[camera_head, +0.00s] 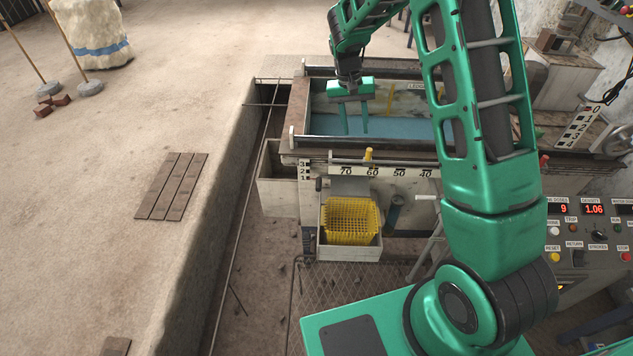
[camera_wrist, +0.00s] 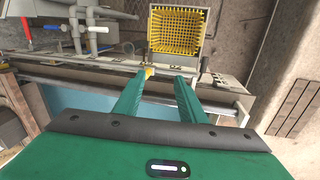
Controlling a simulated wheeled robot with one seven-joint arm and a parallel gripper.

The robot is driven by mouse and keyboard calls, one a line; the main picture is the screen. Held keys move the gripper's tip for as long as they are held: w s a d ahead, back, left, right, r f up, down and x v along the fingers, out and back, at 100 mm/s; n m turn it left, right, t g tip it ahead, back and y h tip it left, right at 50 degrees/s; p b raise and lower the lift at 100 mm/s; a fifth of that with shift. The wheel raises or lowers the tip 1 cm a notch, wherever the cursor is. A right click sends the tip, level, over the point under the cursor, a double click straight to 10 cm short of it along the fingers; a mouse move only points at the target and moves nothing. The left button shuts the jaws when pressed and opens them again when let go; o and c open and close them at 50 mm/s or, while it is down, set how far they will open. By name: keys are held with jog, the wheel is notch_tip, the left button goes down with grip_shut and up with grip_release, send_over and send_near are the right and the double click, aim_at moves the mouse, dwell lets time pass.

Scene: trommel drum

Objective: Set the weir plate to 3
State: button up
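My gripper (camera_head: 355,131) is above the blue water of the tank, fingers pointing down, open and empty. In the wrist view its two green fingers (camera_wrist: 163,78) are spread apart, with nothing between them touching. A small scale plate marked 3, 2, 1 (camera_head: 305,171) is on the front left corner of the tank, left of and nearer than my gripper. I cannot tell the weir plate apart from the tank's left end, nor read its setting.
A yellow pointer (camera_head: 368,154) sits on the long scale near 60. A yellow basket (camera_head: 350,222) is in a box below the tank front. A control panel (camera_head: 590,240) is at right. A scale from 0 to 4 (camera_head: 575,131) stands at the right back. A stone ledge (camera_head: 225,180) runs along the left.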

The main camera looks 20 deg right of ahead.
jog(key=w+a+f, duration=0.4)
jog(key=a+f, duration=0.1)
jog(key=f, duration=0.3)
send_near(318, 182)
jog(key=shift+n, duration=0.4)
jog(key=f, duration=0.2)
jog(key=d+f, duration=0.1)
jog(key=f, duration=0.5)
jog(key=shift+s+d+f, duration=0.2)
jog(key=shift+s+f, duration=0.05)
jog(key=shift+s, duration=0.1)
